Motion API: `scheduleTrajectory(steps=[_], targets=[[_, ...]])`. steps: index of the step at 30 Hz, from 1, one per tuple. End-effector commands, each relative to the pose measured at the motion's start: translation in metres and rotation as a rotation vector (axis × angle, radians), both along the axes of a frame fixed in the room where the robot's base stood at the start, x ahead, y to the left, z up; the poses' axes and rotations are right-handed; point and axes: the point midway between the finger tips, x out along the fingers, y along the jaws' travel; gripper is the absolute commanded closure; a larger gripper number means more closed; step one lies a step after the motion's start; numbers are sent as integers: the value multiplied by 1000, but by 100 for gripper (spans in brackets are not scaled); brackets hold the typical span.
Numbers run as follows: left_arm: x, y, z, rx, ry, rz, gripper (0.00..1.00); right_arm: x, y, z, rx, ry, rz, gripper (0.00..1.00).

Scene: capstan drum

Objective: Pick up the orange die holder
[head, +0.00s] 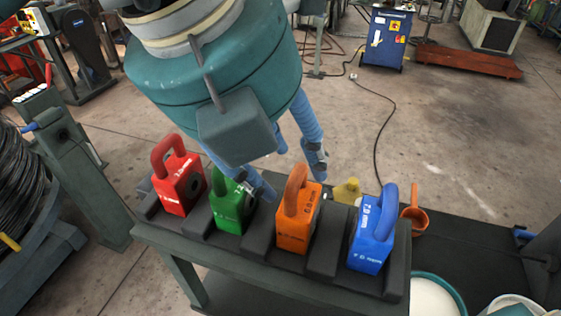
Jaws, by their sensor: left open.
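The orange die holder (296,226) stands upright in a dark slotted rack (226,244), its looped handle on top. My left gripper (291,178) comes down from above with its two blue fingers spread wide and nothing between them that I can see held. One finger's tip is by the green die holder (230,212), left of the orange handle. The other finger's tip shows just behind and right of that handle. I cannot tell whether either finger touches anything. My right gripper is not in view.
A red die holder (179,185) stands left in the rack, and a blue one (371,236) right of the orange. Behind are a small yellow object (347,190) and an orange cup (413,217). A bowl of white material (434,296) is at front right.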

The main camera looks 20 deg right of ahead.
Motion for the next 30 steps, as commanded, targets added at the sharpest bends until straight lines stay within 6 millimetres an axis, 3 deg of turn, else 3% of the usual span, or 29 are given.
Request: scheduleTrajectory(steps=[1, 6, 13, 20, 30], targets=[[1, -2, -3, 2, 4, -2, 57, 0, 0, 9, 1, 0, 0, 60], [4, -8, -19, -1, 1, -2, 57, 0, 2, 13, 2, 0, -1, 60], [5, -8, -21, -1, 1, -2, 57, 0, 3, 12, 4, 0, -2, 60], [5, -9, -21, -1, 1, -2, 100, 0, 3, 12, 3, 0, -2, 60], [5, -9, -17, -8, -2, 0, 100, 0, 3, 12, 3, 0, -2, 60]])
